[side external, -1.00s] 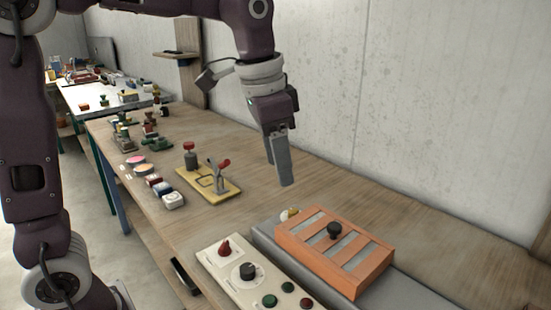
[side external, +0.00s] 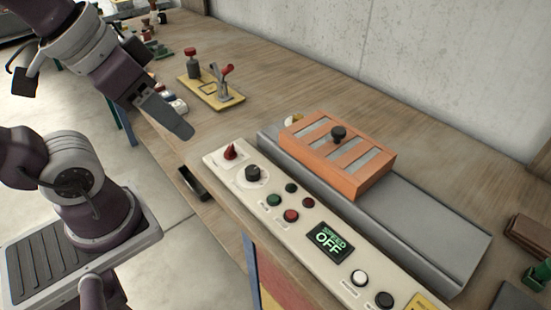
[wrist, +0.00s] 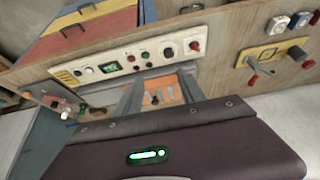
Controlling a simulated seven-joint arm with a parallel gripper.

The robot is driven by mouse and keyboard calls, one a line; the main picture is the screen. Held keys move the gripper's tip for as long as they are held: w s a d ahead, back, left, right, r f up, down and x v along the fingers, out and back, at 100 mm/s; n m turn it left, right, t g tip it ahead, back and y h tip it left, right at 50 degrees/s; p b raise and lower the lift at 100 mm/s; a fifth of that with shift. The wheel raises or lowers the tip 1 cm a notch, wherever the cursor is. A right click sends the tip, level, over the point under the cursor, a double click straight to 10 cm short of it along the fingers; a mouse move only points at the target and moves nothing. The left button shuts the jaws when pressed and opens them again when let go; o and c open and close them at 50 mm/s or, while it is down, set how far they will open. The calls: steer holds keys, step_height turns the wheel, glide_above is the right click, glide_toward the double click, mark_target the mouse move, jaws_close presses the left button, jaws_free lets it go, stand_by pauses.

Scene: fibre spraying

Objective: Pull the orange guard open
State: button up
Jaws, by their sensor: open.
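The orange guard (side external: 325,166) is a slatted cover with a black knob (side external: 339,132) on top. It sits flat over a long grey bed (side external: 430,222) on the bench. In the wrist view the guard (wrist: 172,94) shows between my two fingers and is partly hidden by them. My gripper (side external: 186,131) is empty, to the left of the guard and apart from it, in front of the bench's near edge. In the wrist view my gripper (wrist: 158,84) has its fingers spread apart.
A cream control panel (side external: 262,197) with knobs, buttons and a display reading "SPEED OFF" runs along the guard's near side. A yellow plate (side external: 212,95) with a lever clamp stands further left. Bare bench lies behind the guard, before the wall.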

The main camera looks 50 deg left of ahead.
steer(key=shift+w+d+f+n+g, duration=0.1)
steer(key=shift+w+f+n+g, duration=0.15)
steer(key=shift+n, duration=0.25)
steer(key=c, duration=0.3)
steer(key=w+n+g, duration=0.1)
steer(key=w, duration=0.1)
steer(key=w+d+n+g+h, duration=0.1)
steer(key=w, duration=0.1)
steer(key=w+n+g+h, duration=0.1)
steer(key=w, duration=0.1)
steer(key=shift+d+r+n+g, duration=0.2)
steer(key=shift+r+n+g, duration=0.05)
steer(key=shift+n, duration=0.15)
jaws_close()
steer(key=n+g+h, duration=0.3)
steer(key=n+h, duration=0.6)
glide_toward(320, 133)
steer(key=s+d+r, duration=0.2)
steer(key=s+r, duration=0.5)
steer(key=s, duration=0.2)
steer(key=w+a+f+n+t+h, duration=0.4)
steer(key=w+a+f+n+h, duration=0.1)
steer(key=w+a+f+n, duration=0.15)
steer(key=x, duration=1.3)
steer(key=shift+s+f, duration=0.3)
